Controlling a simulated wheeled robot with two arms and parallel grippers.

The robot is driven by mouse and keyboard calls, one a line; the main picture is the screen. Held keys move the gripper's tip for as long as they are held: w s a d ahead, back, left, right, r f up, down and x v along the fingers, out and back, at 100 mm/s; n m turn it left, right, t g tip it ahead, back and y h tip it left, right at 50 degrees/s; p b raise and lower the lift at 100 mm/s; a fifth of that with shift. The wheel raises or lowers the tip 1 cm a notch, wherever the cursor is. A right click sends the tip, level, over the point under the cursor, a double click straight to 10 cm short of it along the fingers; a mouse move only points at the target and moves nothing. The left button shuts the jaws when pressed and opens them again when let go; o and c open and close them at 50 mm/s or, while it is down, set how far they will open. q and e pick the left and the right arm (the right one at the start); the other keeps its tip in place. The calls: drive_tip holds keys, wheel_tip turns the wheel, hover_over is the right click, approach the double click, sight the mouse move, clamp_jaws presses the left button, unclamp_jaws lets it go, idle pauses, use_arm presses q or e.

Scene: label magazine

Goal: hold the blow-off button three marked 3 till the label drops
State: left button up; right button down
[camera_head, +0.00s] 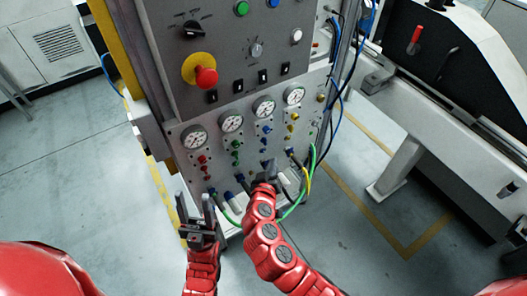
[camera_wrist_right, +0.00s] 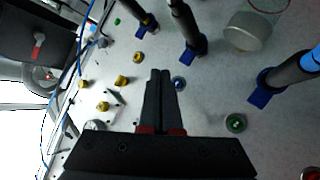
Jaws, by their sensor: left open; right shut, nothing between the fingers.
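The panel of the grey cabinet (camera_head: 222,150) carries columns of small buttons under dial gauges, in red, green, blue and yellow. The third column from the left is blue (camera_head: 266,130); no number is readable. My right gripper (camera_head: 268,166) is shut and empty, low in front of the panel below that column. In the right wrist view its fingertips (camera_wrist_right: 160,72) lie just left of a small blue button (camera_wrist_right: 178,83); I cannot tell whether they touch anything. My left gripper (camera_head: 204,208) is open and empty, low and left of the panel. No label can be made out.
Blue hose fittings (camera_wrist_right: 195,47) and dark hoses stick out near the right fingertips. Above sit a red mushroom button (camera_head: 206,77) and black switches. Grey machinery (camera_head: 440,120) stands right; floor is open left.

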drive_tip(key=shift+s+d, duration=0.45)
drive_tip(key=shift+s, duration=0.15)
drive_tip(key=shift+s+d, duration=0.4)
drive_tip(key=shift+s, duration=0.2)
